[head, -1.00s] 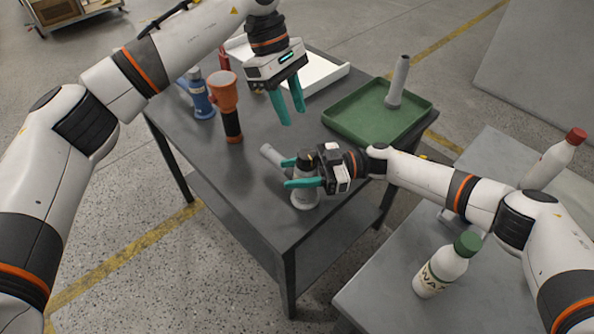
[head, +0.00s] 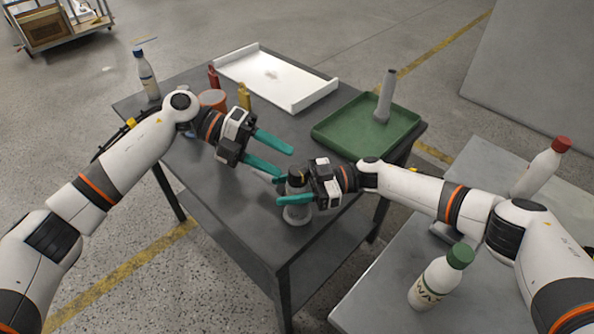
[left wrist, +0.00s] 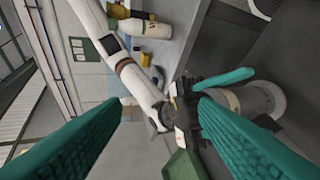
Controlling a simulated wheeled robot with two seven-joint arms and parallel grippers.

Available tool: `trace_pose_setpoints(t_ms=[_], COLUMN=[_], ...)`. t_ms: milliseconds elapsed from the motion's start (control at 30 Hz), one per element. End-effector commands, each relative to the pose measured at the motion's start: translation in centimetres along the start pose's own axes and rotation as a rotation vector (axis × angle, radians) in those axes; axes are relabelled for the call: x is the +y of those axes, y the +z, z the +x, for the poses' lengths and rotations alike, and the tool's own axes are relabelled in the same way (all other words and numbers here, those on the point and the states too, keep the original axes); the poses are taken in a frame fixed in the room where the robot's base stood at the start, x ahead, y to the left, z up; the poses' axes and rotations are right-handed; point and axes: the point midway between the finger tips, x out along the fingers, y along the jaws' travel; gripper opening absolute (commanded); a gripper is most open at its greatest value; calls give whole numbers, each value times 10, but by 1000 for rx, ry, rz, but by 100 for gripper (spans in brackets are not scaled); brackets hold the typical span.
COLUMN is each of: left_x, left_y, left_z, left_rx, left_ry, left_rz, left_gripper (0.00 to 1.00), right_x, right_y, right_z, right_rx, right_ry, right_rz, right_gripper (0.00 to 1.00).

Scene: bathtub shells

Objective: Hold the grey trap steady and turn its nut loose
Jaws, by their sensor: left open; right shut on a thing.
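The grey trap (head: 298,214) stands upright near the front edge of the dark table. It also shows in the left wrist view (left wrist: 262,102). My right gripper (head: 281,190) is shut on its body from the right. A dark part (head: 297,176) tops the trap; I cannot tell the nut apart clearly. My left gripper (head: 287,162) is open and empty, its fingers pointing right, just up and left of the trap's top. In the left wrist view its two teal fingers are spread wide, with the trap beyond the right one. The trap's side pipe is hidden behind the left fingers.
A green tray (head: 326,143) holding a grey tube (head: 385,97) and a white tray (head: 325,97) lie at the back. Bottles, including a blue-capped one (head: 147,76), stand near my left arm. A side table holds a wax bottle (head: 438,278) and a red-capped bottle (head: 541,170).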

Motion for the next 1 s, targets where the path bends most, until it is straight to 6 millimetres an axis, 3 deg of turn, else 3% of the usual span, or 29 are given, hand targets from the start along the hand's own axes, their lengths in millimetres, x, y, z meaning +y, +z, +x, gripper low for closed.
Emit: trace_pose_setpoints(t_ms=[300, 500, 767, 1000], left_x=[-42, -62, -70, -57], left_y=[14, 20, 21, 10], left_z=[-21, -36, -41, -10], left_rx=[47, 10, -30, -35], left_ry=[327, 494, 582, 583], left_rz=[-902, -1330, -1547, -1552], left_gripper=[55, 55, 55, 55], right_x=[0, 0, 0, 0], right_y=[0, 0, 0, 0], right_z=[0, 0, 0, 0], right_rx=[0, 0, 0, 0], right_ry=[0, 1, 1, 1], right_rz=[1, 1, 1, 1], right_gripper=[19, 19, 19, 19])
